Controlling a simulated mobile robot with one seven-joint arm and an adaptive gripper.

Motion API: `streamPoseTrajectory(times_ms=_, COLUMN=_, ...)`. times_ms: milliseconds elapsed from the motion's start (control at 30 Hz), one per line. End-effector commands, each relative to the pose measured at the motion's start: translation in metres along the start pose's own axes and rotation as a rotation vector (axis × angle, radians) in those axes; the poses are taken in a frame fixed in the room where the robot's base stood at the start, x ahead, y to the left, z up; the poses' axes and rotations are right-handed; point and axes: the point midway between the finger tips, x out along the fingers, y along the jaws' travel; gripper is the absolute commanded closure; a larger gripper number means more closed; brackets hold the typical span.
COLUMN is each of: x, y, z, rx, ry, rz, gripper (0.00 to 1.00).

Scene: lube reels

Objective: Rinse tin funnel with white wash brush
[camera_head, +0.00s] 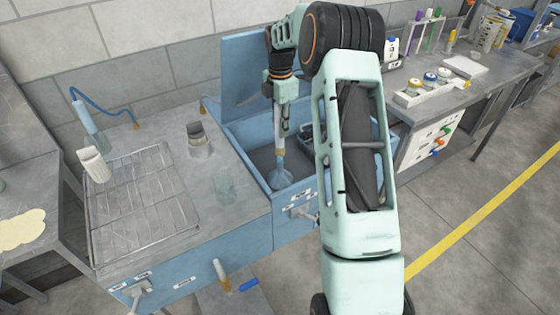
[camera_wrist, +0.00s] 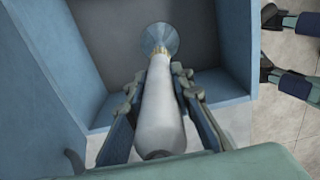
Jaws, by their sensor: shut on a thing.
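My gripper (camera_head: 279,128) points down over the blue wash basin at the middle of the counter. In the wrist view its two fingers (camera_wrist: 160,84) are shut on the white handle of the wash brush (camera_wrist: 160,110). A brass-coloured collar joins the handle to a flared blue-grey head (camera_wrist: 160,40), which hangs downward inside the basin (camera_wrist: 232,60). In the head view the flared head (camera_head: 281,178) is near the basin's front wall; I cannot tell whether it touches anything. I cannot pick out the tin funnel for certain; a grey metal piece (camera_head: 199,141) stands on the counter left of the basin.
A wire rack (camera_head: 140,205) lies on the left counter, with a white cylinder (camera_head: 94,165) at its back left. A blue panel (camera_head: 243,70) rises behind the basin. A grey bench (camera_head: 450,95) with bottles stands right.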

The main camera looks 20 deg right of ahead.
Motion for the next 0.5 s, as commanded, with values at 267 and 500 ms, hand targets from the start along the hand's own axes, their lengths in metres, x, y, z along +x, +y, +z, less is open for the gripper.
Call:
streamPoseTrajectory(times_ms=267, x=-0.0005, y=0.0002, z=0.0001, rx=0.0, ry=0.0, rz=0.001, gripper=1.0)
streamPoseTrajectory(times_ms=500, x=-0.0076, y=0.0004, z=0.0001, rx=0.0, ry=0.0, rz=0.001, gripper=1.0)
